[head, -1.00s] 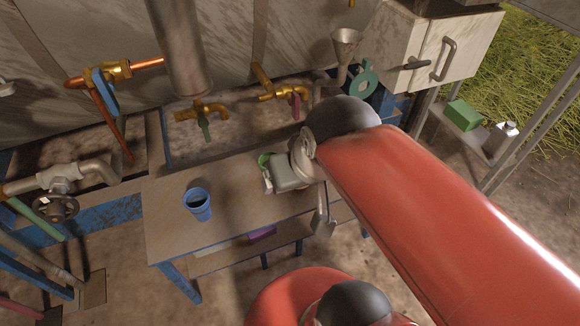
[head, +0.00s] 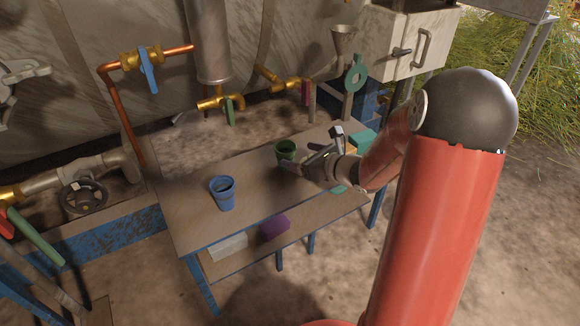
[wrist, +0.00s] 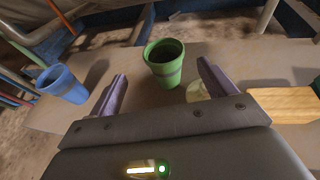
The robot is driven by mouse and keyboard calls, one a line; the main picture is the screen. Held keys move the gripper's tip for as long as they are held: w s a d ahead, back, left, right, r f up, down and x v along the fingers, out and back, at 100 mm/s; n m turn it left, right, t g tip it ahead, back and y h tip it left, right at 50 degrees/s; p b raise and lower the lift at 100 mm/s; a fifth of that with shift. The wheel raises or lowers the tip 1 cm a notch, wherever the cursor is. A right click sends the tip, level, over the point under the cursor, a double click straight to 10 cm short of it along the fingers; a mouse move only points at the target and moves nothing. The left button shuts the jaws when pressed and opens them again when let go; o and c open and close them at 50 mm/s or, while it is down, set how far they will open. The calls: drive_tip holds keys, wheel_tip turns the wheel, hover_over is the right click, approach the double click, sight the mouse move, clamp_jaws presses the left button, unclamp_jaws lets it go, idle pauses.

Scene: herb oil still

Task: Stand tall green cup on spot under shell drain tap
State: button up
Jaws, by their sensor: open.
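The green cup (head: 286,150) stands upright on the workbench (head: 190,215), near its back edge. In the wrist view the green cup (wrist: 164,66) is just ahead of the fingers, roughly midway between them; I cannot tell whether either touches it. My gripper (head: 308,153) is open and empty, reaching low over the bench from the right. A tap with a green handle (head: 229,112) is under the vertical metal cylinder, and a tap with a red handle (head: 305,93) is farther right. No label shows which is the shell drain tap, and no marked spot is clear.
A blue cup (head: 222,195) stands on the bench left of the green cup; it also shows in the wrist view (wrist: 62,84). A wooden block (wrist: 285,105) lies right of my gripper. A purple block (head: 274,228) sits on the lower shelf. The bench's left part is mostly clear.

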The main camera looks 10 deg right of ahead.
sight(279, 145)
drive_tip(key=shift+w+d+f+m, duration=0.15)
drive_tip(key=shift+w+f+m, duration=0.1)
drive_tip(key=shift+w+m, duration=0.05)
drive_tip(key=x, duration=0.7)
drive_tip(key=shift+w+r, duration=0.25)
drive_tip(key=shift+r, duration=0.1)
drive_tip(key=c, duration=1.1)
drive_tip(key=shift+r, duration=0.15)
